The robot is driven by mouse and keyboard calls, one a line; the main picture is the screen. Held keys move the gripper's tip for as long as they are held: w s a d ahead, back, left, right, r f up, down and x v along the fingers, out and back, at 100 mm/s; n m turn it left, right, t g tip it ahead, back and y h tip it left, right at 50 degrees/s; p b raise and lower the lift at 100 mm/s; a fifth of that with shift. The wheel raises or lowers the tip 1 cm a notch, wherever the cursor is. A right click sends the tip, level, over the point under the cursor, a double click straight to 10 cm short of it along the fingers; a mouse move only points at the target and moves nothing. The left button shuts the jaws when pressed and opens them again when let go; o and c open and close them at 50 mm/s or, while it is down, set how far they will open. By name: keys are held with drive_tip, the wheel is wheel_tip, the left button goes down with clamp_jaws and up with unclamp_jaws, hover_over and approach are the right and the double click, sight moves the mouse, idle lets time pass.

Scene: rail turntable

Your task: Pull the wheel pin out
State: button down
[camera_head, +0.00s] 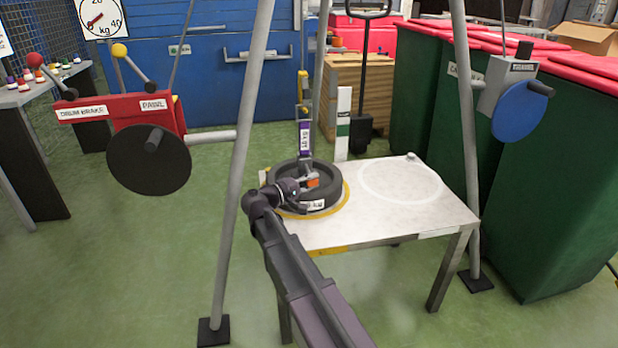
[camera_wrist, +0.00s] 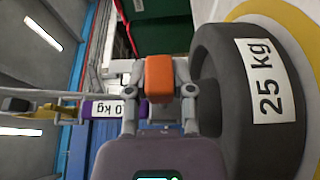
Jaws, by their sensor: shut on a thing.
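My gripper (camera_head: 306,186) reaches over the black wheel on the table. In the wrist view, its fingers (camera_wrist: 159,82) are closed on the sides of an orange block (camera_wrist: 159,72), which looks like the wheel pin's grip. The orange block also shows small in the head view (camera_head: 313,182). The black wheel (camera_head: 332,188) lies flat; in the wrist view the wheel (camera_wrist: 222,48) is close on the right, with a white "25 kg" label. The pin's shaft is hidden, so I cannot tell how deep it sits.
A purple-labelled hanging piece (camera_head: 305,136) stands just behind the wheel. The table (camera_head: 375,225) has an empty white circle on its right. Tripod legs (camera_head: 243,170) flank the table. A red winch (camera_head: 150,140) is at left and a blue-wheeled winch (camera_head: 520,110) at right.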

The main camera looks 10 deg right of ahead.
drive_tip(key=shift+s+d, duration=0.1)
drive_tip(key=shift+s, duration=0.15)
drive_tip(key=c, duration=0.6)
unclamp_jaws()
drive_tip(key=shift+o, duration=0.6)
drive_tip(key=v, duration=1.2)
drive_tip(key=shift+w, duration=0.1)
